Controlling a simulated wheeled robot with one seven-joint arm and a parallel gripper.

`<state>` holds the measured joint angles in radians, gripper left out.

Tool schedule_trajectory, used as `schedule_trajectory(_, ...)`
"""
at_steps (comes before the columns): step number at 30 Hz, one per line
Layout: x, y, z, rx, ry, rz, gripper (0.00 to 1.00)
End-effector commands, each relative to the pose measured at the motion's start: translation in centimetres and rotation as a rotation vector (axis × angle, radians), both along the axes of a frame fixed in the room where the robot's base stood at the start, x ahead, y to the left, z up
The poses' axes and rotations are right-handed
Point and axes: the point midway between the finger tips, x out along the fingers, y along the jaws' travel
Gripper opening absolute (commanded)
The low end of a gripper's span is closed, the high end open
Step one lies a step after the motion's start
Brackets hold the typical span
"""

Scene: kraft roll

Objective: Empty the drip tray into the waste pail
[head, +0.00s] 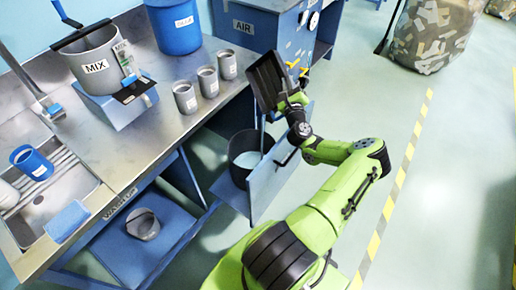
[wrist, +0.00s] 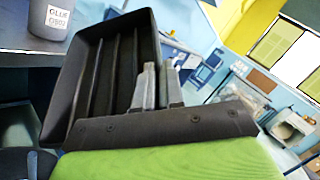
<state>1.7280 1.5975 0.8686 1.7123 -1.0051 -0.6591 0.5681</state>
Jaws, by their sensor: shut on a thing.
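The drip tray (head: 266,82) is a black, shallow, ribbed tray. My gripper (head: 287,98) is shut on its edge and holds it up in the air, steeply tilted, to the right of the steel bench. In the wrist view the tray (wrist: 88,75) fills the left half, and the grey fingers (wrist: 158,86) are at its right side. Its ribbed inside shows no clear liquid there. A dark round pail (head: 240,160), apparently the waste pail, stands low beside the bench, below and left of the tray. Something pale shows inside it; its label is not readable.
A blue panel (head: 270,182) stands open right of the pail. Grey cups (head: 208,82) line the bench edge, near a MIX pot (head: 92,62) and a blue bucket (head: 173,26). A blue AIR cabinet (head: 252,28) stands behind the tray.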

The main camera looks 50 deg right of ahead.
Motion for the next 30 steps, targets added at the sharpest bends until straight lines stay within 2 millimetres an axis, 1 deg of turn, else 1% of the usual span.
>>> schedule_trajectory(30,0.2,1.4,0.9,-0.114,0.013,0.0,0.0)
